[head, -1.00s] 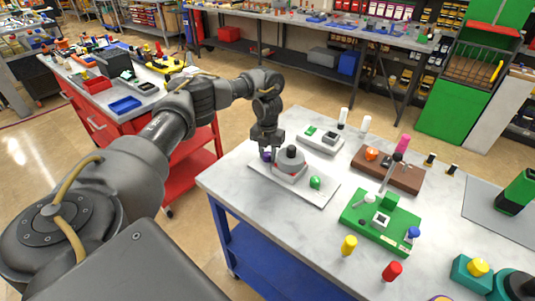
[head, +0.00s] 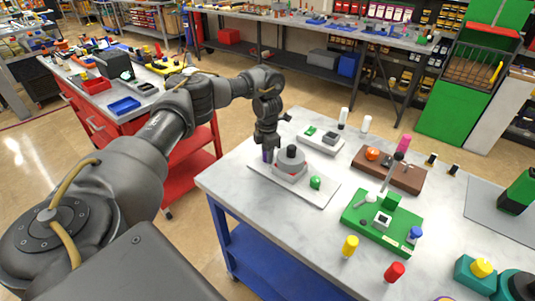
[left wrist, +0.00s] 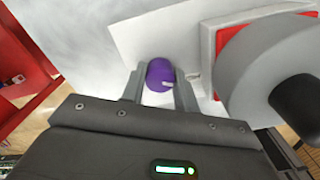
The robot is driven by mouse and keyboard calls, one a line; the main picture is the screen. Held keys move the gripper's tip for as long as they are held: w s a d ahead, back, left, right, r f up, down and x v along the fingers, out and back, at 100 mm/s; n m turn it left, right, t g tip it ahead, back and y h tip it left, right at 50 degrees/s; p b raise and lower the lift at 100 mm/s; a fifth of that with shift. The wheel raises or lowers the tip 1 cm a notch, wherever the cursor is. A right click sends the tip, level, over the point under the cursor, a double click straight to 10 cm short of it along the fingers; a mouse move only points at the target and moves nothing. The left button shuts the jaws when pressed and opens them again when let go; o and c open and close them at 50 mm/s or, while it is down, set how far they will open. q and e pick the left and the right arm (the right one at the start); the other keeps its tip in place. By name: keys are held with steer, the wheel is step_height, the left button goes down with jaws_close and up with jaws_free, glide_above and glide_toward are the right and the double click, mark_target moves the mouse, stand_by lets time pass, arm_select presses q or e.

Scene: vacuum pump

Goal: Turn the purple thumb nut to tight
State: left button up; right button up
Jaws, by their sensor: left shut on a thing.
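The purple thumb nut (left wrist: 161,72) sits between the two fingers of my left gripper (left wrist: 160,84) in the left wrist view. The fingers are shut on its sides. In the head view my left gripper (head: 267,146) points down over the left part of the pump's pale base plate (head: 308,198), and a bit of the purple nut (head: 267,156) shows below it. The grey round pump body with a black knob (head: 291,160) stands just right of the gripper. A small light mark shows on the nut's face in the left wrist view.
A green part (head: 315,183) lies on the plate's right side. A grey tray (head: 320,138), a brown block (head: 388,170) and a green board (head: 383,222) stand further right on the marble-topped table. Yellow and red pegs stand near the front edge.

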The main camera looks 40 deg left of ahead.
arm_select(q)
steer(key=shift+m, duration=0.3)
steer(key=o, duration=1)
steer(key=shift+s, duration=0.1)
steer(key=shift+r, duration=0.1)
steer(key=shift+r, duration=0.35)
step_height(320, 180, up, 10)
steer(key=shift+f+p, duration=0.1)
steer(key=shift+p, duration=0.45)
